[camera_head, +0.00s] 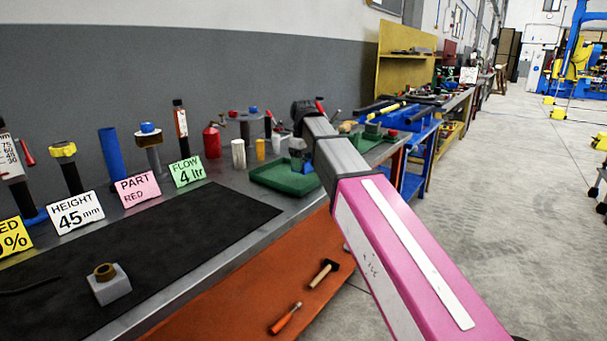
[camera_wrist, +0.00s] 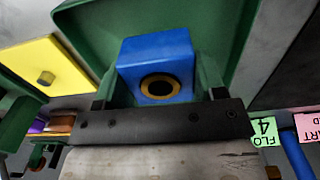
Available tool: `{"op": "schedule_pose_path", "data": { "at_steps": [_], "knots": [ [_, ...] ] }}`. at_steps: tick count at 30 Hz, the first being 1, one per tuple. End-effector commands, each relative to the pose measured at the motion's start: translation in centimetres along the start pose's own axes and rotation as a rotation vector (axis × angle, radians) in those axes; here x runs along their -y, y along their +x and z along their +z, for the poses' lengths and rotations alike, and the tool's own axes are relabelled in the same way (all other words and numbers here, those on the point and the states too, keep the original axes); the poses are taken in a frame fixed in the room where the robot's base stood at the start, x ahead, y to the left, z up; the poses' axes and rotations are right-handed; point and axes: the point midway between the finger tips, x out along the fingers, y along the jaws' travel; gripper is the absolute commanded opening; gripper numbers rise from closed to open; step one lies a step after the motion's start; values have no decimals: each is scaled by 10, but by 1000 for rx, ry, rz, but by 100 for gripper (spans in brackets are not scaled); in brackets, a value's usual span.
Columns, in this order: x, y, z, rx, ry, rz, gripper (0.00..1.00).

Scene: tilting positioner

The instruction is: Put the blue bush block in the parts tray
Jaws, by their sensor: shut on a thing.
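The blue bush block (camera_wrist: 157,50) has a brass-coloured bush around a dark hole. My gripper (camera_wrist: 160,88) is shut on it, with a finger at each side. The green parts tray (camera_wrist: 235,35) shows behind and around the block in the wrist view. In the head view, the parts tray (camera_head: 268,181) lies on the bench, and my gripper (camera_head: 299,150) is at its right part. A small bit of blue (camera_head: 308,168) shows under the gripper there. I cannot tell whether the block touches the tray floor.
A grey block with a brass bush (camera_head: 110,287) sits on the black mat (camera_head: 185,245). Sign cards (camera_head: 138,188), bottles and cylinders stand along the wall, left of the tray. A lower orange shelf (camera_head: 290,285) holds tools.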

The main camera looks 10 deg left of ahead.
Motion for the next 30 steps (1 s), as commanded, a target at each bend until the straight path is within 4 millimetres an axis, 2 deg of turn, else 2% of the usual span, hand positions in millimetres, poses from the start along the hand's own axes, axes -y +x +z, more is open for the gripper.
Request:
{"op": "schedule_pose_path", "data": {
  "at_steps": [5, 13, 26, 27, 29, 30],
  "knots": [
    [-1, 8, 1, 0, 0, 0, 1],
    [-1, 38, 1, 1, 0, -1, 1],
    [-1, 43, 0, 0, 0, 0, 1],
    [-1, 43, 0, 0, 0, 0, 73],
    [-1, 43, 0, 0, 0, 0, 89],
    [-1, 43, 0, 0, 0, 0, 89]
  ]
}}
